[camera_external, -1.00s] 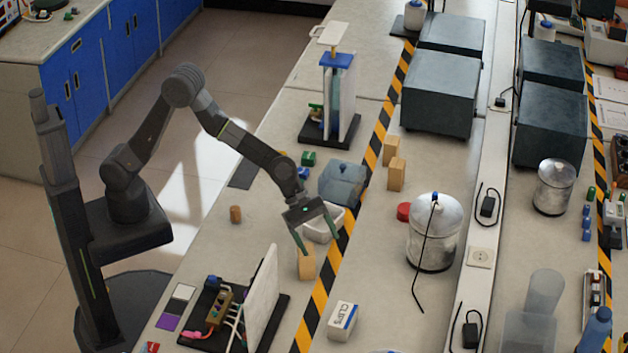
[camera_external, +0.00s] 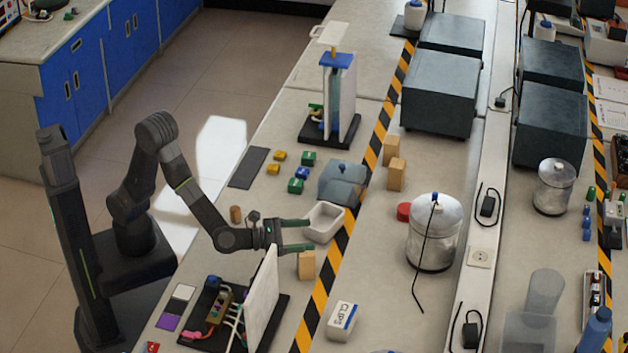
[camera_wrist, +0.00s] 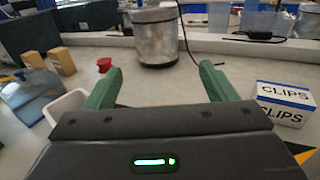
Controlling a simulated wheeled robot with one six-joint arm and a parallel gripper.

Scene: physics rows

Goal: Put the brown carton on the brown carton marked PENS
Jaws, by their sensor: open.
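A brown carton (camera_external: 307,266) stands at the near edge of the striped line, just below and beyond my gripper (camera_external: 309,235). Two more brown cartons, a farther one (camera_external: 390,151) and a nearer one (camera_external: 396,176), stand beyond the line; in the wrist view they show at the left as one (camera_wrist: 33,59) and another (camera_wrist: 62,62). I cannot read PENS on any of them. My gripper is open and empty, its fingers level and pointing right; the fingers also show in the wrist view (camera_wrist: 161,70). The near carton is mostly hidden there by my gripper body.
A white tray (camera_external: 313,232) lies beside my upper finger. A white upright board (camera_external: 263,300) on a black base stands close below my wrist. A white CLIPS box (camera_external: 341,321) is at front right. A metal canister (camera_external: 433,235) and red spool (camera_external: 404,211) stand beyond.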

